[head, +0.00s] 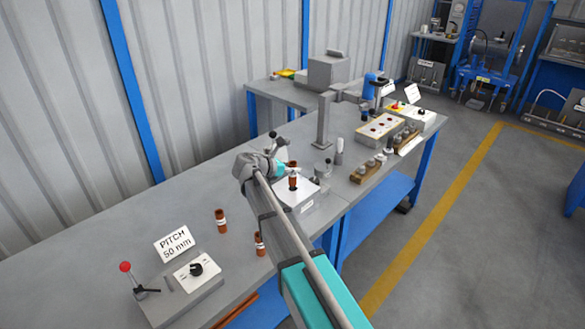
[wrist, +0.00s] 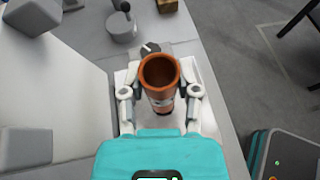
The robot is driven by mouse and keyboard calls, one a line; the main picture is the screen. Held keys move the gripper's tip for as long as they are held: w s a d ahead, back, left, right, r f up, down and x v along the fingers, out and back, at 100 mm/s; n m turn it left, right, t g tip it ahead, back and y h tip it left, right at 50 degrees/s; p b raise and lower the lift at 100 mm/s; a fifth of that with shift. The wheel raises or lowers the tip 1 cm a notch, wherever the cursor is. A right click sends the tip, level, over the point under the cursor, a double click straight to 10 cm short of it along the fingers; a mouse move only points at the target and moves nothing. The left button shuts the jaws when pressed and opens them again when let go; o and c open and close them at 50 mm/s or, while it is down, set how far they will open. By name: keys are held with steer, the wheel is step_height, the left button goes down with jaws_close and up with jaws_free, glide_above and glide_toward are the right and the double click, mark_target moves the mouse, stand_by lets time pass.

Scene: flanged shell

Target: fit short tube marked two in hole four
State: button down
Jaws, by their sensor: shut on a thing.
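My gripper (wrist: 160,102) is shut on a short copper-brown tube (wrist: 159,72). The tube is upright with its open mouth toward the wrist camera. A pale band with a mark circles it, but I cannot read the mark. Below it is a white-topped block (wrist: 124,76); I cannot tell whether the tube touches it. In the head view a banded tube (head: 293,181) shows over the white-topped block (head: 309,196), by the end of my arm. Two more banded tubes stand on the bench, one farther back (head: 220,221) and one nearer (head: 259,244). No numbered hole is readable.
A grey box with a black knob (head: 196,269) and a red-ball lever (head: 125,267) stand front left by a "PITCH 50 mm" sign (head: 174,243).

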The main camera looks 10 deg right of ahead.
steer(key=shift+f+b, duration=3.95)
steer(key=shift+f, duration=0.05)
stand_by(0.5)
steer(key=shift+c, duration=1.3)
jaws_free()
steer(key=shift+r, duration=0.25)
step_height(320, 180, up, 14)
steer(key=p, duration=1.4)
